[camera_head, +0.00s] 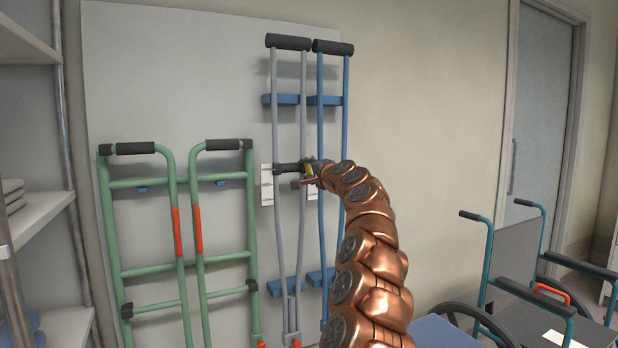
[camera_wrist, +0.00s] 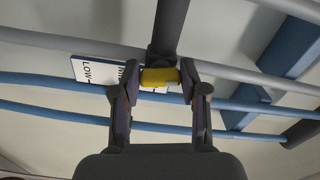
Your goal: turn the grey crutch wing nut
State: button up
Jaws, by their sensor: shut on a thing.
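The grey crutch (camera_head: 303,125) hangs upright on the wall board, with a dark handgrip (camera_head: 288,167) across its two poles. Its poles also run across the wrist view (camera_wrist: 225,72). A yellow wing nut (camera_wrist: 160,77) sits at the end of the dark handgrip (camera_wrist: 172,25), at the near pole. My gripper (camera_wrist: 157,86) is shut on this wing nut, one finger on each side. In the head view my gripper (camera_head: 311,173) is at the right end of the handgrip, and the nut is mostly hidden there.
A blue crutch (camera_head: 320,130) hangs close on the right. A white label (camera_wrist: 92,70) with partly hidden lettering is behind my left finger. Green walker frames (camera_head: 109,215) are at left. A wheelchair (camera_head: 515,255) stands at right, and shelves (camera_head: 40,212) at far left.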

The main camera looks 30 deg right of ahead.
jog(key=shift+f+n+b, duration=0.15)
jog(key=shift+n+b, duration=0.35)
jog(key=shift+n, duration=0.6)
jog(key=o, duration=1.1)
jog(key=shift+o, duration=0.2)
jog(key=shift+s, duration=0.15)
